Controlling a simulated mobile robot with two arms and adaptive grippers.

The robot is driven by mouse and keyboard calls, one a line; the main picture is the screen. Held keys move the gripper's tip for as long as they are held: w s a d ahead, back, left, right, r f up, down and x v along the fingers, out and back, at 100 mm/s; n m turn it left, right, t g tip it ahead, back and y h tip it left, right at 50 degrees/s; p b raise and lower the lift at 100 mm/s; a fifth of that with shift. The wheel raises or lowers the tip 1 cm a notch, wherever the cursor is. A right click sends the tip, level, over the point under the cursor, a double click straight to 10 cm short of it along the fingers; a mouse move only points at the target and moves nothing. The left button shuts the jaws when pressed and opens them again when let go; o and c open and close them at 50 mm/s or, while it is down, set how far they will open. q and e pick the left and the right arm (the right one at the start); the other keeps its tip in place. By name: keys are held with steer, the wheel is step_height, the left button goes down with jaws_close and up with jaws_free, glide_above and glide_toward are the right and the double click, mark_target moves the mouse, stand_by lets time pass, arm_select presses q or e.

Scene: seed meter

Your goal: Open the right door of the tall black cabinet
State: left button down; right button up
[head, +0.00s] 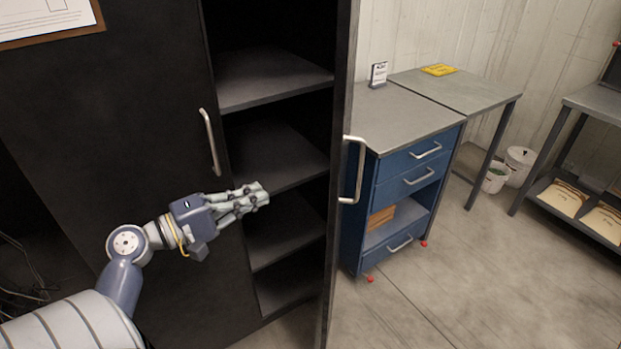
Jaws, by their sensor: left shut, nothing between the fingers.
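The tall black cabinet (110,110) fills the left half of the head view. Its right door (340,90) stands swung open and shows nearly edge-on, with a silver handle (354,170) on its outer face. Its left door is closed and has a silver handle (210,142) near its right edge. Dark shelves (270,75) show inside the open right half and look empty. My left gripper (262,194) is shut and empty, in front of the opening between the two handles, apart from the door handle. My right gripper is not in view.
A blue drawer unit (408,172) with a grey top stands just right of the open door. Behind it are a grey table (460,90) and white buckets (518,165). A shelved bench (585,190) stands at the far right. The floor (480,270) at lower right is clear.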

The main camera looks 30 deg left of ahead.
arm_select(q)
steer(key=d+p+x, duration=0.1)
steer(key=p+x, duration=0.1)
steer(key=x, duration=0.4)
steer(key=s+d+p+x, duration=0.1)
steer(key=p+x, duration=0.2)
steer(key=x, duration=0.3)
steer(key=shift+w+d, duration=0.25)
steer(key=shift+d, duration=0.1)
steer(key=shift+f, duration=0.15)
